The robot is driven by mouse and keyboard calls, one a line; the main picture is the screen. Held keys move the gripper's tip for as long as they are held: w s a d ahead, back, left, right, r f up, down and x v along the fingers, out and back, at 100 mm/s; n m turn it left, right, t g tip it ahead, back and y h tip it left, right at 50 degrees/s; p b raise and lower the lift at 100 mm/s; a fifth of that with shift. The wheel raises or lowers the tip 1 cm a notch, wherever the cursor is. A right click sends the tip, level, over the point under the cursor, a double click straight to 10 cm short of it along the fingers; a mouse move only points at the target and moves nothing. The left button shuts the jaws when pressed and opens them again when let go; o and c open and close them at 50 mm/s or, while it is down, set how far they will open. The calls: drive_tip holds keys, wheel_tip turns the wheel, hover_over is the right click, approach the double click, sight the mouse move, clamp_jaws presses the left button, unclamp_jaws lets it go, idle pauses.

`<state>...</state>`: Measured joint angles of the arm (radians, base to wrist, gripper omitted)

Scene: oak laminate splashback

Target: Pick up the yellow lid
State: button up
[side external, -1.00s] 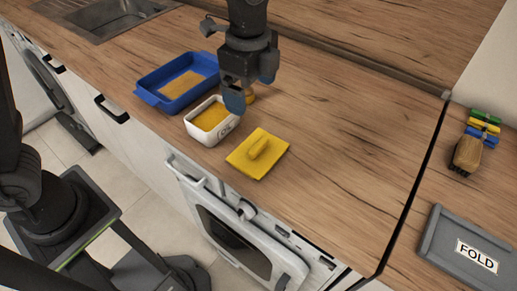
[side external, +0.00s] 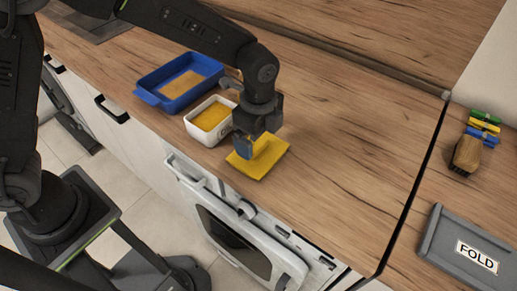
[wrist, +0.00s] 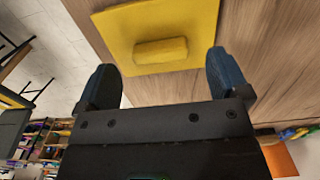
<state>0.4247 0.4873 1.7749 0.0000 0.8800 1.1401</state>
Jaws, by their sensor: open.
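The yellow lid (side external: 270,162) lies flat on the wood counter near its front edge, right of the white dish. My gripper (side external: 250,148) is low over the lid and hides part of it and its handle in the side view. In the wrist view the lid (wrist: 200,15) is square, with a raised bar handle (wrist: 160,50). My gripper (wrist: 163,80) is open there, its two dark blue fingertips apart, one toward each end of the handle. The handle appears just ahead of the line between the tips. I cannot tell whether the fingers touch the lid.
A white dish (side external: 191,127) with yellow-orange contents stands left of the lid, close to my gripper. A blue tray (side external: 150,97) is behind it. A brush (side external: 467,154), coloured clips (side external: 484,128) and a grey FOLD tray (side external: 432,235) are far right. The counter's middle is clear.

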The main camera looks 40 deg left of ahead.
drive_tip(key=shift+f, duration=1.3)
drive_tip(key=shift+c, duration=0.4)
drive_tip(key=c, duration=0.9)
